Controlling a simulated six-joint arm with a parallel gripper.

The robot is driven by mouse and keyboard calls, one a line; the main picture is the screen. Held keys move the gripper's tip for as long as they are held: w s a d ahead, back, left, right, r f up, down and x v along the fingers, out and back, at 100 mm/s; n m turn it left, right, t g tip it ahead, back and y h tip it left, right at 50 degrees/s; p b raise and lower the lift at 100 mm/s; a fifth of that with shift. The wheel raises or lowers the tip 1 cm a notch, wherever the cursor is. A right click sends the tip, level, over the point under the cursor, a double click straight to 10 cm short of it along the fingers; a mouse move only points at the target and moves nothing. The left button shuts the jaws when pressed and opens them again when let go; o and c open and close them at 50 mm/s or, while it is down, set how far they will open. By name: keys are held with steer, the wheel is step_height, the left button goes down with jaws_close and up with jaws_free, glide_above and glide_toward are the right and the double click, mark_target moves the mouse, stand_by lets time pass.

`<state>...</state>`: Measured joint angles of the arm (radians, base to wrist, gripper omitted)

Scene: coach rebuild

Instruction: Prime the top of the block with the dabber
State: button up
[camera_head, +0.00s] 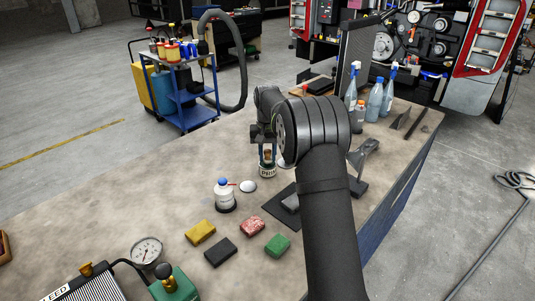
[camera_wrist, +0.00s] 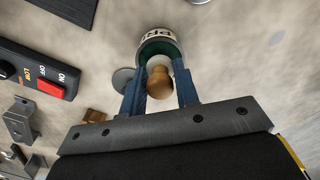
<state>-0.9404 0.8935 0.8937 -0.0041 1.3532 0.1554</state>
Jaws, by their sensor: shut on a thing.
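My gripper (camera_wrist: 160,76) points down, its two blue fingers shut on the dabber's rounded wooden handle (camera_wrist: 159,84). The dabber's lower end is hidden by the handle. Below it is a round pot (camera_wrist: 166,37) with a dark green inside and a label partly reading "PRI". In the head view my gripper (camera_head: 266,146) is right above this pot (camera_head: 267,171); I cannot tell whether the dabber touches its inside. A grey block (camera_head: 291,203) lies on a dark mat (camera_head: 275,210), partly hidden by my arm.
Yellow (camera_head: 201,232), black (camera_head: 220,251), red (camera_head: 252,226) and green (camera_head: 277,245) blocks lie in front. Spray bottles (camera_head: 352,88) stand at the back right.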

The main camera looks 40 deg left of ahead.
mark_target(268, 150)
steer(key=shift+f, duration=0.55)
stand_by(1.1)
steer(key=shift+r, duration=3.6)
